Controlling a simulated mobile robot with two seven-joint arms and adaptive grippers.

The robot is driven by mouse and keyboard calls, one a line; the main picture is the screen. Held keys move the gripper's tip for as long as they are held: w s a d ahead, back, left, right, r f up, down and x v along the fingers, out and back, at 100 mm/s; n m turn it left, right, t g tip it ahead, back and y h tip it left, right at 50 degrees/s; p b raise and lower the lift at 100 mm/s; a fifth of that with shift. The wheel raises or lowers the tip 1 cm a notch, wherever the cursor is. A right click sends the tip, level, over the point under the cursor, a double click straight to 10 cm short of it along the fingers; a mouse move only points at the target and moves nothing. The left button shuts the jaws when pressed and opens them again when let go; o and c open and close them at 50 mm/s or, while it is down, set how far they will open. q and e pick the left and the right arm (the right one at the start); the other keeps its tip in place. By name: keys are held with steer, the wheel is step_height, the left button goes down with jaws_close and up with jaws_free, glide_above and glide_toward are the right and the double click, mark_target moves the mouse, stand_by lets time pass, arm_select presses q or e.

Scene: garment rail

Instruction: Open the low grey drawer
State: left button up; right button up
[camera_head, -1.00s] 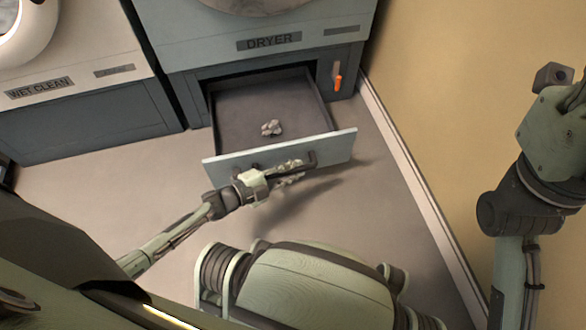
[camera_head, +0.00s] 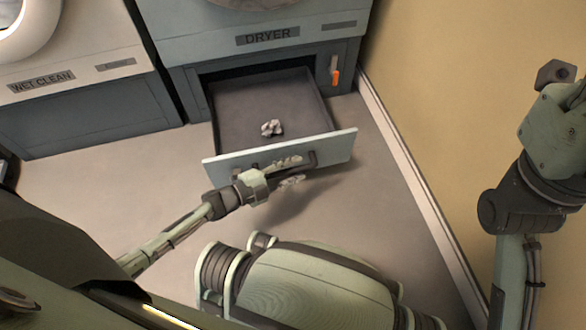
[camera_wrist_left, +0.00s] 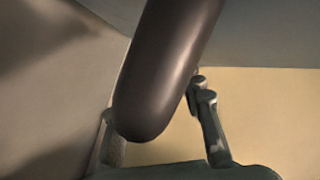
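The low grey drawer (camera_head: 235,157) is pulled well out from under the dryer, and its inside shows in the head view. Its front carries a dark bar handle (camera_head: 312,158). My left gripper (camera_head: 297,171) is at this handle, with its fingers spread apart. In the left wrist view the dark rounded handle (camera_wrist_left: 165,75) crosses close to the camera, between the two parted fingers (camera_wrist_left: 158,112); neither finger appears pressed on it. My right arm stands at the right edge, and its gripper is out of the frame.
A small grey crumpled lump (camera_head: 271,128) lies in the drawer. The dryer (camera_head: 300,50) has an orange-tipped lever (camera_head: 335,76) right of the drawer opening. A wet-clean machine (camera_head: 85,110) stands left. A tan wall (camera_head: 450,90) bounds the right. Floor (camera_head: 90,190) is clear left of the drawer.

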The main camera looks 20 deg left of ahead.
arm_select(q)
steer(key=v, duration=1.2)
steer(key=shift+s, duration=0.1)
stand_by(0.4)
